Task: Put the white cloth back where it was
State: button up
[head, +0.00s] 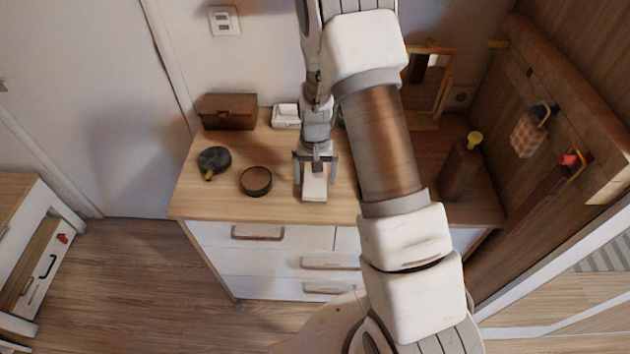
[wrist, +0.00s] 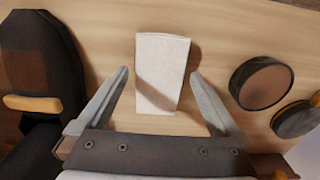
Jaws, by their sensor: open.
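The white cloth (head: 314,188) is a flat folded rectangle lying on the wooden top of the dresser (head: 215,190), near its front edge in the head view. The cloth also shows in the wrist view (wrist: 162,70). My gripper (head: 315,192) points down at the cloth. In the wrist view my gripper (wrist: 159,73) is open, with one finger on each side of the cloth and a gap to both. The fingers do not grip it. A shadow falls across the cloth.
A round brown tin (head: 256,181) and a dark round object (head: 213,161) lie left of the cloth. A brown box (head: 227,111) and a white container (head: 286,116) stand behind. A yellow-capped brown bottle (head: 458,172) stands right. A dark object (wrist: 40,80) is left in the wrist view.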

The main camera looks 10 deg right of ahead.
notch_tip(320, 180, up, 10)
notch_tip(320, 180, up, 16)
jog(key=n+t, duration=0.1)
jog(key=t, duration=0.2)
send_over(315, 182)
jog(key=s, duration=0.9)
jog(key=s+r+n+t, duration=0.1)
jog(key=s+r, duration=0.2)
jog(key=s, duration=0.4)
jog(key=s+r+n+t, duration=0.1)
jog(key=s+r, duration=0.3)
jog(key=s, duration=0.4)
jog(key=shift+r+t, duration=0.25)
jog(key=shift+t, duration=0.05)
